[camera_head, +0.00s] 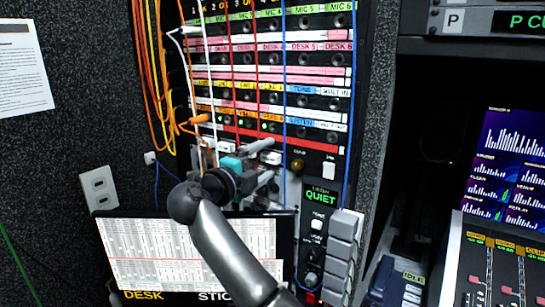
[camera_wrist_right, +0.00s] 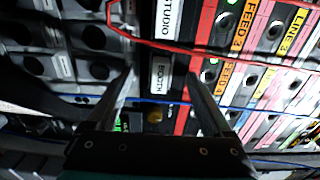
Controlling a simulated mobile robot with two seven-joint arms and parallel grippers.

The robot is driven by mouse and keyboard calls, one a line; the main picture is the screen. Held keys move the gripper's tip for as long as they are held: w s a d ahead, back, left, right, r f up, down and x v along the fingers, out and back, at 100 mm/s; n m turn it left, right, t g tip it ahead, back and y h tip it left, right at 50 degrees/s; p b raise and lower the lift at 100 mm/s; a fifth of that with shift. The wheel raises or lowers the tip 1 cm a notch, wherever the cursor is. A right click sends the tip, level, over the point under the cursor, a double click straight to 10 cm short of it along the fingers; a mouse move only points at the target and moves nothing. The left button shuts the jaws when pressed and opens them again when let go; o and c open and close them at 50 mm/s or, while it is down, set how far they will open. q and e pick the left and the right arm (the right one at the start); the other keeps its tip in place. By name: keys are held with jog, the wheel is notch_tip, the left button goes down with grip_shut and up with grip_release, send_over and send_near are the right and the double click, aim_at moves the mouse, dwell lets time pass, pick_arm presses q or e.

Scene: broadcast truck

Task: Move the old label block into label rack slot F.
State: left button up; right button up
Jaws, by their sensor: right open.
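My right gripper (camera_head: 267,160) is in front of the lower part of the patch panel (camera_head: 318,105), with its fingers pointing at it. In the right wrist view the gripper (camera_wrist_right: 160,77) is open, its fingers apart on either side of a white block lettered BOOTH (camera_wrist_right: 158,80). I cannot tell whether the fingers touch this block. A STUDIO label (camera_wrist_right: 166,18) sits beside it in the same strip. Which block is the old label block I cannot tell for sure. No slot letter F is readable. My left gripper is out of view.
Red, white and blue patch cables (camera_head: 286,60) hang across the panel, and orange ones (camera_head: 155,70) hang to its left. A QUIET display (camera_head: 321,196) and stacked grey blocks (camera_head: 343,250) are at lower right.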

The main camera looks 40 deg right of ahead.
aim_at(268, 159)
jog(key=shift+p, duration=0.35)
grip_shut()
dwell(0.8)
dwell(0.4)
jog(key=shift+a, duration=0.15)
dwell(0.3)
jog(key=shift+p+v, duration=0.55)
jog(key=shift+v, duration=0.9)
jog(key=shift+p+v, duration=0.4)
jog(key=shift+v, duration=1.05)
jog(key=shift+s, duration=0.1)
